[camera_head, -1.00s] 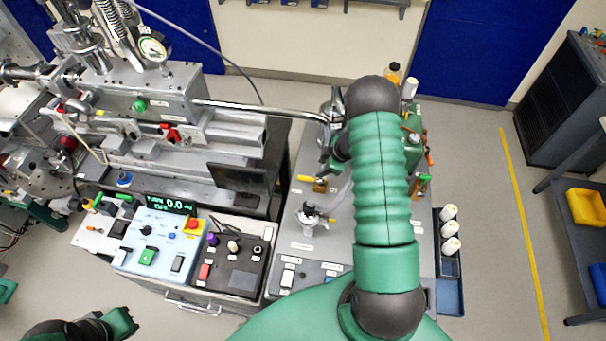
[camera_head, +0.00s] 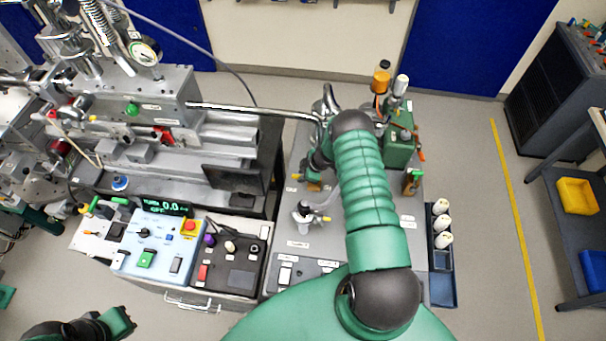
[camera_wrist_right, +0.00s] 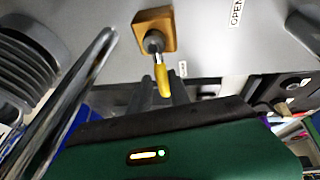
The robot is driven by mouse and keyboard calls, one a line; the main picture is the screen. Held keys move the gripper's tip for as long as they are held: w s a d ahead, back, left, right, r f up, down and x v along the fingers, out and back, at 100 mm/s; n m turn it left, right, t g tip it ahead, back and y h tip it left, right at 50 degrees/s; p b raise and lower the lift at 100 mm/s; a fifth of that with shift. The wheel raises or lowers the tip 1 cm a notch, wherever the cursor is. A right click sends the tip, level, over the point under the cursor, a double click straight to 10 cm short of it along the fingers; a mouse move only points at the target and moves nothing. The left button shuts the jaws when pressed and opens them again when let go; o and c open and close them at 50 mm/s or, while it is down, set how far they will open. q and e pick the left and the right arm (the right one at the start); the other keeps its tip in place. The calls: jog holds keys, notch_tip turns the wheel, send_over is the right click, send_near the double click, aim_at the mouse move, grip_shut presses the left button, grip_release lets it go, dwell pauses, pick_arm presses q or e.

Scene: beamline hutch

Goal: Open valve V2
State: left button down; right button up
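A small valve with a brass body (camera_head: 314,186) and a yellow lever (camera_head: 296,176) is on the grey panel, left of my right arm. In the right wrist view the brass body (camera_wrist_right: 154,32) and yellow lever (camera_wrist_right: 163,80) show large, near an "OPEN" label (camera_wrist_right: 236,12). My right gripper (camera_head: 311,174) is at this valve, partly hidden by my arm. In the right wrist view its grey fingers (camera_wrist_right: 163,92) stand apart on either side of the lever; contact cannot be told. The V2 label is not readable. My left gripper (camera_head: 122,322) is low at left, away from the panel.
A silver pipe (camera_head: 255,110) runs close to my right gripper. A silver fitting (camera_head: 305,212) stands nearer on the panel. A green-handled valve (camera_head: 413,180) and bottles (camera_head: 381,78) are right of my arm. Control boxes (camera_head: 155,245) are at left.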

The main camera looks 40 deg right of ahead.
jog(key=shift+r, duration=0.1)
grip_shut()
jog(key=shift+w+a+r, duration=0.1)
jog(key=shift+w+a, duration=0.1)
jog(key=shift+w, duration=0.05)
